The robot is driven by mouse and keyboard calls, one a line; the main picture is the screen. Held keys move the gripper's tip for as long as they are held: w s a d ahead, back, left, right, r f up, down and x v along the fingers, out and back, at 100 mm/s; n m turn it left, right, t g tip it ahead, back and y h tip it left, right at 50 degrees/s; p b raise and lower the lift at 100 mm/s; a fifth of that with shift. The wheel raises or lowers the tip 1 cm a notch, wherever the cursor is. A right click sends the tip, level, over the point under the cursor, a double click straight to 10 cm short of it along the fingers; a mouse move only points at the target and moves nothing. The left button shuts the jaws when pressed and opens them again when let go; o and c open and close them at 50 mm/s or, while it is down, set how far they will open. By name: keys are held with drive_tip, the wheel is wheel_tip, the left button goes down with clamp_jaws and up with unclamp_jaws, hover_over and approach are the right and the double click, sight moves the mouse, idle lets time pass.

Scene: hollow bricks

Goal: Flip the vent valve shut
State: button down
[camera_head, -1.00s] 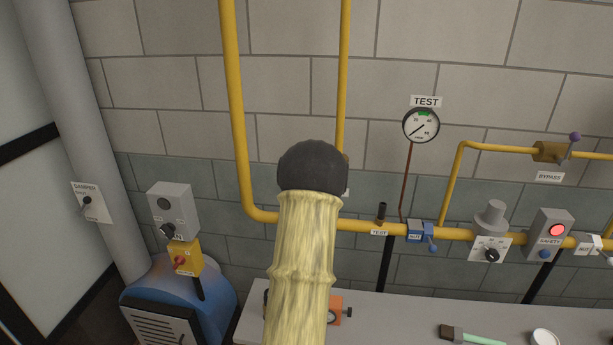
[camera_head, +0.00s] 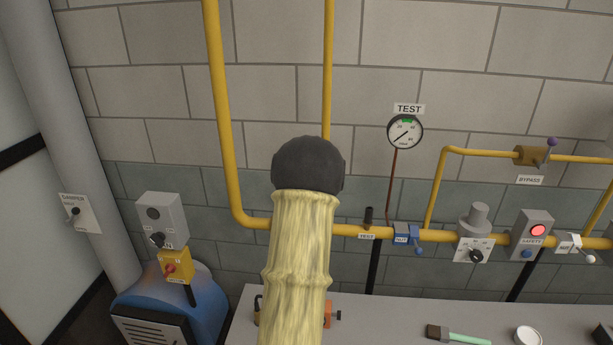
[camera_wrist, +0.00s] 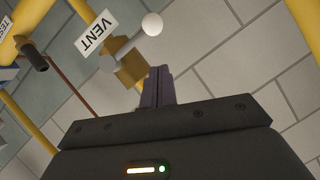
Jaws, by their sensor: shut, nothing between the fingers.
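The vent valve shows in the wrist view as a brass-coloured body (camera_wrist: 122,66) on a yellow pipe. Its grey lever ends in a white round knob (camera_wrist: 152,25) and sticks out at an angle across the pipe's line. A white VENT label (camera_wrist: 96,32) sits beside it. My gripper (camera_wrist: 158,84) is shut and empty, its dark fingertips just below the valve body in the picture. I cannot tell whether they touch it. In the head view my arm hides the valve and the gripper.
Right of my arm, the head view shows a TEST gauge (camera_head: 405,132), a blue-handled valve (camera_head: 408,236), a safety box (camera_head: 532,234) and a bypass valve (camera_head: 531,155). A grey bench (camera_head: 390,311) with a brush (camera_head: 457,335) lies below. Pipes run close to my arm.

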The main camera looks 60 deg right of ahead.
drive_tip(key=b+v, duration=0.2)
drive_tip(key=v, duration=0.6)
drive_tip(key=w+a+f+n+y+b, duration=0.1)
drive_tip(key=w+a+f+n+y, duration=0.3)
drive_tip(key=a, duration=0.6)
drive_tip(key=w+a+f+n, duration=0.2)
drive_tip(key=w+a, duration=0.4)
drive_tip(key=a, duration=0.5)
drive_tip(key=w+a+f+n+y+b, duration=0.1)
drive_tip(key=w+a+f+n+y, duration=0.3)
drive_tip(key=a, duration=0.6)
drive_tip(key=s+a+f+n+g+y, duration=0.1)
drive_tip(key=s+a+f+n, duration=0.1)
drive_tip(key=a, duration=0.7)
drive_tip(key=s+a+f+n+g+y, duration=0.1)
drive_tip(key=s+a+f+n+g, duration=0.1)
drive_tip(key=a, duration=0.7)
drive_tip(key=s+a+f+n+g+y, duration=0.1)
drive_tip(key=s+a+f+n, duration=0.1)
drive_tip(key=a, duration=0.7)
drive_tip(key=s+n, duration=0.1)
drive_tip(key=s, duration=0.1)
drive_tip(key=shift+s+g, duration=0.3)
